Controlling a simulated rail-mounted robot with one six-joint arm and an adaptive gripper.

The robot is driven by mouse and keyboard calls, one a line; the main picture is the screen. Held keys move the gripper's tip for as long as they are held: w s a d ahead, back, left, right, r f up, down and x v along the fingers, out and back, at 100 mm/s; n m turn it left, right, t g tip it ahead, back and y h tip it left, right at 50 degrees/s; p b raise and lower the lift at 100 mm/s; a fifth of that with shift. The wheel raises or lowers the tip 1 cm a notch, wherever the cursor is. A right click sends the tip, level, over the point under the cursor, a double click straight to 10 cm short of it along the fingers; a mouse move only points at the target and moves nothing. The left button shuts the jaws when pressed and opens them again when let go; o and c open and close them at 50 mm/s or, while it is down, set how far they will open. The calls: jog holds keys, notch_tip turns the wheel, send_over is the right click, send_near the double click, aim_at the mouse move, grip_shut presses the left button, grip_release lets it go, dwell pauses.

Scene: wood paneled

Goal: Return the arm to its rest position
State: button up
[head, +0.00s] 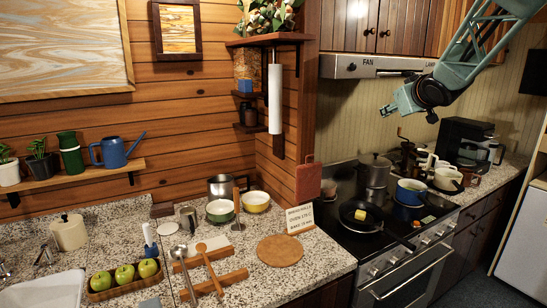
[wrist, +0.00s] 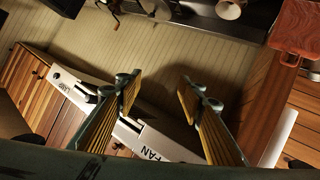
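My arm hangs in from the top right in the head view. My gripper (head: 388,110) is in the air in front of the beige wall, below the range hood (head: 365,66) and above the stove. In the wrist view my gripper (wrist: 158,90) has its two ridged fingers spread wide apart with nothing between them. The hood, marked FAN, shows tilted behind the fingers in that view (wrist: 140,138). No held object is visible.
A stove (head: 372,245) below carries a frying pan (head: 372,222) with a yellow piece, and several pots. A black coffee machine (head: 462,138) stands right of the stove. Wooden cabinets (head: 375,25) hang above the hood. The air around my gripper is free.

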jog(key=s+a+r+m+g+h, duration=0.2)
jog(key=s+a, duration=0.1)
jog(key=s, duration=1)
jog(key=s+a+f+g+y, duration=0.1)
jog(key=s+a+f, duration=0.5)
jog(key=s, duration=1.3)
jog(key=s+a+f+g+y, duration=0.1)
jog(key=s+a+f+g, duration=0.3)
jog(key=s, duration=1.5)
jog(key=s+a+f+m+g+y+b, duration=0.1)
jog(key=s+a+f, duration=0.7)
jog(key=s, duration=1.1)
jog(key=shift+a+g, duration=0.55)
jog(key=shift+g, duration=0.35)
